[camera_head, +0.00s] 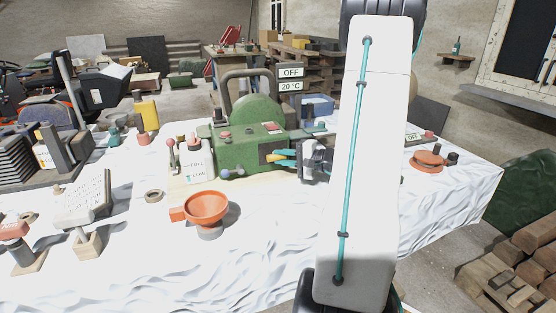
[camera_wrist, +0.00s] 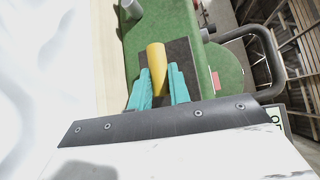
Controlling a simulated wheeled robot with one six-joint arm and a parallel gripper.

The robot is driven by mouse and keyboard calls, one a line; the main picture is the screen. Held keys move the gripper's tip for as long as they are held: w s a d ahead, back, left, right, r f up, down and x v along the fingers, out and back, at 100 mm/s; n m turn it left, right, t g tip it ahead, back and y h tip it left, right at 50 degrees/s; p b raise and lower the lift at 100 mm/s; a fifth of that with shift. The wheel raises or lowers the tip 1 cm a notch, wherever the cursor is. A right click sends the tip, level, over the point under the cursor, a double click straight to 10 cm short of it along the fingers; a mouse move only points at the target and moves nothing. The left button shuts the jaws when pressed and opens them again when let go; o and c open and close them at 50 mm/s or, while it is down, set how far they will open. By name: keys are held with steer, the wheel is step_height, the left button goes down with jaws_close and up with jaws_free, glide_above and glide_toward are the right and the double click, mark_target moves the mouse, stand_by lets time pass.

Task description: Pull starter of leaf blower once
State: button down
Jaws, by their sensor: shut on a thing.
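The leaf blower, a green machine (camera_head: 235,150) with a dark carrying handle (camera_head: 248,76), stands on the white-covered table. Its starter grip is a yellow stick (camera_wrist: 156,60) in front of a dark panel (camera_wrist: 181,58) on the green body. It also shows small in the head view (camera_head: 275,158). My gripper (camera_wrist: 158,80) has teal fingers closed on either side of the yellow grip. In the head view my gripper (camera_head: 285,157) reaches the blower's front right side. The grip is close to the panel; whether any cord is out I cannot tell.
A white canister (camera_head: 197,163) marked FULL and LOW and an orange bowl-shaped funnel (camera_head: 207,206) stand near the blower's front left. Signs reading OFF (camera_head: 290,72) and 20 °C (camera_head: 290,86) are behind. My arm hides part of the table's right. The front cloth (camera_head: 150,260) is mostly bare.

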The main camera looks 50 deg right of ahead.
steer(key=s+a, duration=0.2)
steer(key=s, duration=0.2)
steer(key=s+a, duration=0.3)
steer(key=s, duration=0.1)
steer(key=s+a, duration=0.2)
steer(key=s, duration=0.2)
steer(key=shift+s+a, duration=0.4)
steer(key=w+d, duration=0.2)
steer(key=w, duration=0.2)
steer(key=w+d, duration=0.3)
steer(key=w, duration=0.1)
steer(key=w+d, duration=0.3)
steer(key=w, duration=0.2)
steer(key=c, duration=1.1)
jaws_free()
steer(key=shift+d, duration=0.1)
steer(key=shift+o, duration=0.5)
steer(key=shift+s, duration=0.1)
steer(key=shift+v, duration=2.95)
